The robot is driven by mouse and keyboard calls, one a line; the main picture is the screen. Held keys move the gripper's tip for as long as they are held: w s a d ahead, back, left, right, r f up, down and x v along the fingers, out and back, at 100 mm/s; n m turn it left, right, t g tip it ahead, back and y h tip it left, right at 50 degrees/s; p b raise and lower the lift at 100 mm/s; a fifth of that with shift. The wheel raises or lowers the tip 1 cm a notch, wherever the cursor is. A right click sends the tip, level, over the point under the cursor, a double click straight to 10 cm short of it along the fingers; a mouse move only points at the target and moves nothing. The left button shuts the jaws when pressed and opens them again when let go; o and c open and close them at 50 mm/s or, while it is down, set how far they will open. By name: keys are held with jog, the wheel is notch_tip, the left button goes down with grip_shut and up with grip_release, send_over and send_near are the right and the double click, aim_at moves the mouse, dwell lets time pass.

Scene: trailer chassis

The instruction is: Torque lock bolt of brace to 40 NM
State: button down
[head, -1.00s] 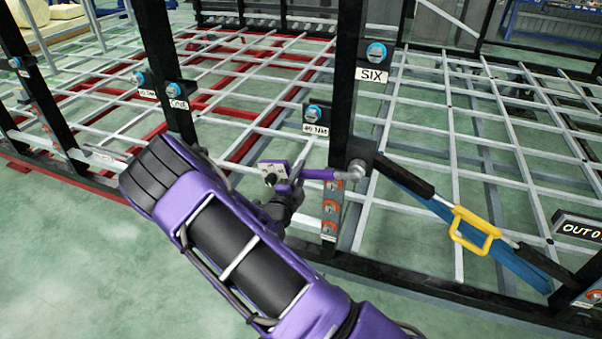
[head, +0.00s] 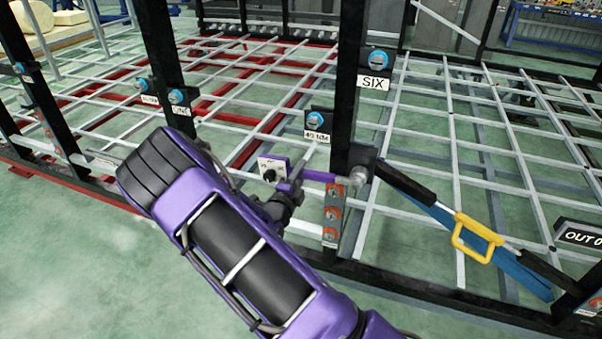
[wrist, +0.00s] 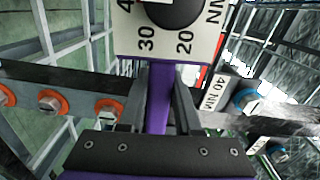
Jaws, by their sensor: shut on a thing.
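My gripper (head: 286,192) is shut on the torque wrench (head: 320,176), whose purple bar shows between the fingers in the wrist view (wrist: 161,100). The wrench's white dial plate (head: 271,168) has a black knob; 20, 30 and NM are readable in the wrist view, but the setting is not. The wrench's silver head (head: 357,177) is at the brace's upper joint on the black post marked SIX. The lock bolt is hidden there, so I cannot tell how it is seated. The brace (head: 405,187) slopes down right, with a yellow handle (head: 474,238).
A 40 NM label (head: 317,137) with a blue-capped fitting (head: 316,120) stands behind the wrench. Orange-ringed bolts (head: 332,213) sit on a plate below it. The black post (head: 346,80) and lower rail are close by. Green floor at left is free.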

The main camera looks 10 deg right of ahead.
jog(key=shift+r, duration=0.15)
jog(key=shift+r+m, duration=1)
jog(key=shift+r, duration=0.2)
jog(key=shift+r, duration=0.1)
jog(key=shift+d+r+m, duration=0.1)
jog(key=shift+r+m, duration=0.4)
jog(key=shift+r, duration=0.05)
jog(key=shift+f+n, duration=0.4)
jog(key=shift+s, duration=0.1)
jog(key=shift+v, duration=2.95)
jog(key=shift+s, duration=0.1)
